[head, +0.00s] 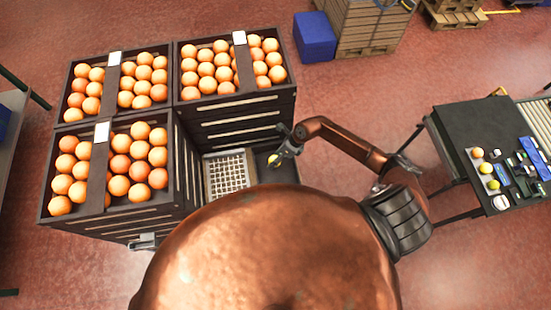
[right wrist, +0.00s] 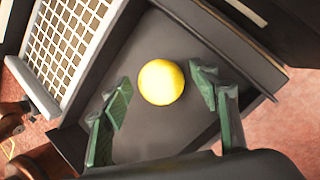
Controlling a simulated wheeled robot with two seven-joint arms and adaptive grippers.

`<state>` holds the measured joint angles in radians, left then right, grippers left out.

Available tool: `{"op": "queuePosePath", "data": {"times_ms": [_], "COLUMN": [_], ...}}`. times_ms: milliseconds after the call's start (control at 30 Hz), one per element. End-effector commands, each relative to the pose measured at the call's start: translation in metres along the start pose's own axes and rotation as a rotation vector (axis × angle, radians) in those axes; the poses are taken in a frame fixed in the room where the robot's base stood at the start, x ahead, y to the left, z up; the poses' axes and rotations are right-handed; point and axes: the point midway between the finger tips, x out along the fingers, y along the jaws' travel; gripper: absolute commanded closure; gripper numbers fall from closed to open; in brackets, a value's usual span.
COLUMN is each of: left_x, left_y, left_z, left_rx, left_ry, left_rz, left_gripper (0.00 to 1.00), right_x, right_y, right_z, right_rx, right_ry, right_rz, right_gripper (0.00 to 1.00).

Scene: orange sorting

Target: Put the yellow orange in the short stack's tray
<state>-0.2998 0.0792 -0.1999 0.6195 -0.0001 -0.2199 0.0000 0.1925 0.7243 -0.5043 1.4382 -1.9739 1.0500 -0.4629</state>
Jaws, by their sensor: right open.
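The yellow orange (right wrist: 161,82) sits over the dark floor of the short stack's tray (right wrist: 186,28), beside a white grid. In the head view the orange (head: 273,160) is small and partly covered by my right gripper (head: 282,150). My right gripper (right wrist: 160,105) is open, with its green fingers apart on either side of the orange and no clear contact. The orange appears to rest on the tray floor. A small grey part (head: 143,242) at the lower left may be my left gripper; its jaws cannot be made out.
Tall dark crates full of oranges (head: 110,150) stand left of and behind the short stack. The white grid (head: 230,175) lies left of the orange. A table (head: 470,128) with several small items stands at the right. A blue bin (head: 315,38) and pallets stand behind.

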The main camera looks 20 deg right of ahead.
Motion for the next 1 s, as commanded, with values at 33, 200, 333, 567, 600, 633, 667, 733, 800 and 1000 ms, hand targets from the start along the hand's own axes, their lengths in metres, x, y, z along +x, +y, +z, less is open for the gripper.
{"op": "queuePosePath", "data": {"times_ms": [33, 200, 333, 567, 600, 633, 667, 733, 800, 1000], "left_x": [0.000, -0.001, 0.003, 0.011, 0.013, 0.014, 0.014, 0.016, 0.017, 0.018], "left_y": [0.000, 0.000, 0.000, 0.000, 0.000, 0.000, 0.000, 0.000, 0.000, 0.000], "left_z": [0.000, 0.000, 0.001, 0.002, 0.002, 0.002, 0.002, 0.002, 0.002, 0.002], "left_rx": [0.000, 0.000, 0.000, 0.000, 0.000, 0.000, 0.000, 0.000, 0.000, 0.000], "left_ry": [0.000, 0.000, 0.000, -0.001, -0.001, -0.001, -0.001, -0.001, -0.001, -0.001], "left_rz": [0.000, 0.000, 0.000, 0.000, 0.000, 0.000, 0.000, 0.000, 0.000, 0.000], "left_gripper": [0.60, 0.60, 0.60, 0.60, 0.60, 0.60, 0.60, 0.60, 0.60, 0.60], "right_x": [0.000, -0.009, -0.031, -0.080, -0.087, -0.092, -0.097, -0.107, -0.114, -0.122], "right_y": [0.000, -0.001, -0.001, -0.001, -0.001, -0.001, -0.001, -0.001, 0.000, 0.001], "right_z": [0.000, 0.001, 0.000, -0.001, -0.001, -0.001, -0.001, 0.000, 0.000, 0.001], "right_rx": [0.000, -0.001, -0.003, -0.002, -0.003, -0.003, -0.002, -0.001, 0.000, 0.000], "right_ry": [0.000, -0.001, 0.001, 0.001, 0.001, 0.001, 0.001, 0.001, 0.001, 0.001], "right_rz": [0.000, -0.002, -0.004, -0.003, -0.003, -0.003, -0.003, -0.002, -0.001, 0.000], "right_gripper": [0.45, 0.45, 0.45, 0.45, 0.45, 0.45, 0.45, 0.45, 0.45, 0.45]}}
